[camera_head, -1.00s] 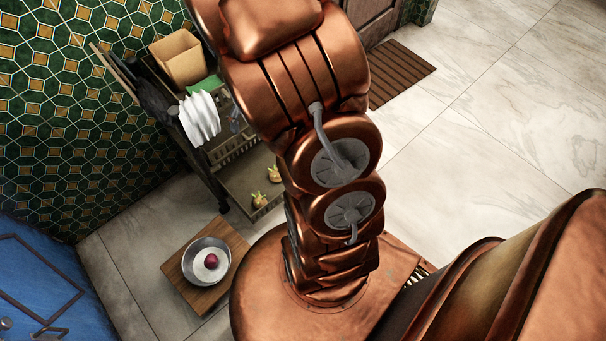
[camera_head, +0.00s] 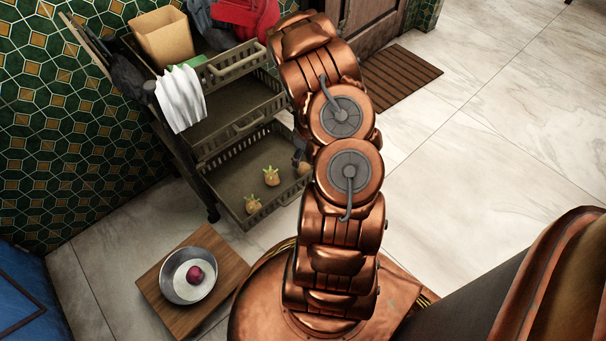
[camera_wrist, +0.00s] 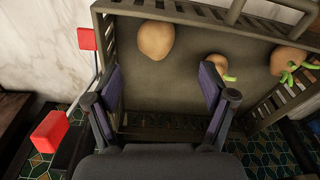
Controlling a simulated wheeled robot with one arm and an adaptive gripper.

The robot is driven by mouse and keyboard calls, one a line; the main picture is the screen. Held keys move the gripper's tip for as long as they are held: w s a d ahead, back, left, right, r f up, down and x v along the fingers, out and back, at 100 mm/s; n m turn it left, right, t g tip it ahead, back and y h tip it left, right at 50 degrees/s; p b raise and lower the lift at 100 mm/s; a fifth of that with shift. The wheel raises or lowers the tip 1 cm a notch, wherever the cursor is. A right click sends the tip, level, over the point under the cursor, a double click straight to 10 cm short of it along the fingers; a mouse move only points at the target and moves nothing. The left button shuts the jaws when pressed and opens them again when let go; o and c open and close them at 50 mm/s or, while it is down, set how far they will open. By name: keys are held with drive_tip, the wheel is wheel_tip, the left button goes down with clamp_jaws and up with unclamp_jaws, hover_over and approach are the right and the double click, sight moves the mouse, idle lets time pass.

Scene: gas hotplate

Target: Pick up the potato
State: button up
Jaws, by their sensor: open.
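A plain round brown potato (camera_wrist: 156,40) lies in the bottom basket of the cart, ahead of my gripper (camera_wrist: 162,80) in the wrist view. My gripper is open, its two purple-padded fingers spread, and nothing shows between them. The potato is just beyond the fingertips, slightly left of the middle of the gap. In the head view a small brown part of what looks like the potato (camera_head: 304,169) shows beside my arm, which hides most of my gripper.
Two brown vegetables with green sprouts, one (camera_wrist: 218,66) near the right finger and another (camera_wrist: 286,60) farther right, share the slatted basket (camera_head: 232,172). Basket walls and upper shelves surround this space. A bowl (camera_head: 176,283) with a reddish onion sits on a wooden stool.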

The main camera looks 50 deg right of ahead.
sight(303, 165)
drive_tip(key=shift+w+d+f+b, duration=0.15)
drive_tip(key=shift+f+b, duration=0.55)
drive_tip(key=shift+f, duration=1.1)
drive_tip(key=shift+w+d+f+b, duration=0.1)
drive_tip(key=shift+f+b, duration=0.55)
drive_tip(key=shift+f, duration=1.1)
drive_tip(key=shift+w+f, duration=0.2)
drive_tip(key=shift+f, duration=0.4)
drive_tip(key=c, duration=1.3)
drive_tip(key=shift+o, duration=0.2)
drive_tip(key=shift+r, duration=0.15)
